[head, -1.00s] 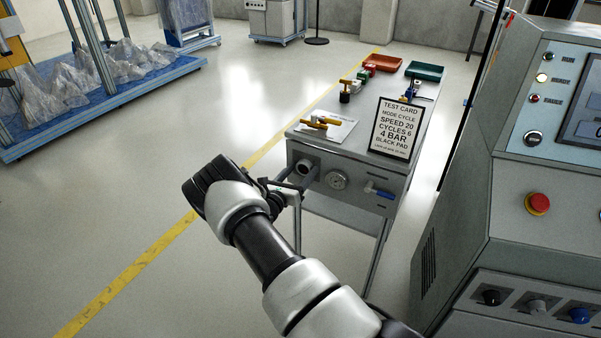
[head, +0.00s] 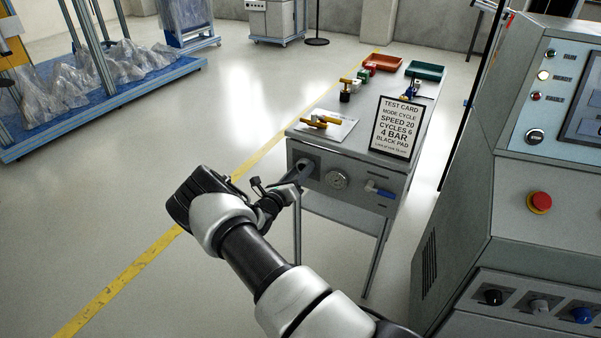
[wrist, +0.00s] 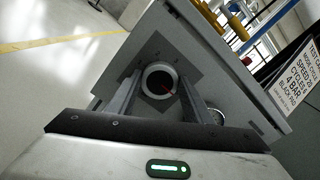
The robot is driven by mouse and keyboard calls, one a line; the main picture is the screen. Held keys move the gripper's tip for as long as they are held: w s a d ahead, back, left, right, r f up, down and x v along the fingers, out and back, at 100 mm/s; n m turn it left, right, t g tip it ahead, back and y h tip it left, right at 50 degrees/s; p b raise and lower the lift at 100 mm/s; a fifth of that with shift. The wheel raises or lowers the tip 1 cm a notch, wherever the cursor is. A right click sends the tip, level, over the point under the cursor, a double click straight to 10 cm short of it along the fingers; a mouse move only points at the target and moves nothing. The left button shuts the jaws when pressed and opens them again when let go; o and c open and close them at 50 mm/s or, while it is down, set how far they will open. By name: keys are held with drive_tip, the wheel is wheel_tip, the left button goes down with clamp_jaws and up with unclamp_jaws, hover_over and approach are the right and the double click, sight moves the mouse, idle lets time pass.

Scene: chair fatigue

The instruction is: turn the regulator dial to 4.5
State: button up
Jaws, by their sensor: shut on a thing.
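The regulator dial (wrist: 159,82) is a round, pale-rimmed knob with a dark face and a red pointer line, on the front panel of the grey bench (head: 335,205). In the wrist view the two fingers of my gripper (wrist: 158,88) lie on either side of it, shut on its rim. In the head view my gripper (head: 302,173) reaches the left of the panel and mostly hides the dial.
A test card (head: 394,128) on the bench reads "4 BAR". A blue-handled valve (head: 379,191) is right of the gauge. Yellow-handled parts (head: 320,121) and trays (head: 380,62) lie on top.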

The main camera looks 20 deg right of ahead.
drive_tip(key=shift+n, duration=2.2)
drive_tip(key=o, duration=1)
drive_tip(key=shift+o, duration=0.2)
drive_tip(key=p+v, duration=0.3)
drive_tip(key=v, duration=1.4)
drive_tip(key=shift+a, duration=0.2)
drive_tip(key=shift+s, duration=0.15)
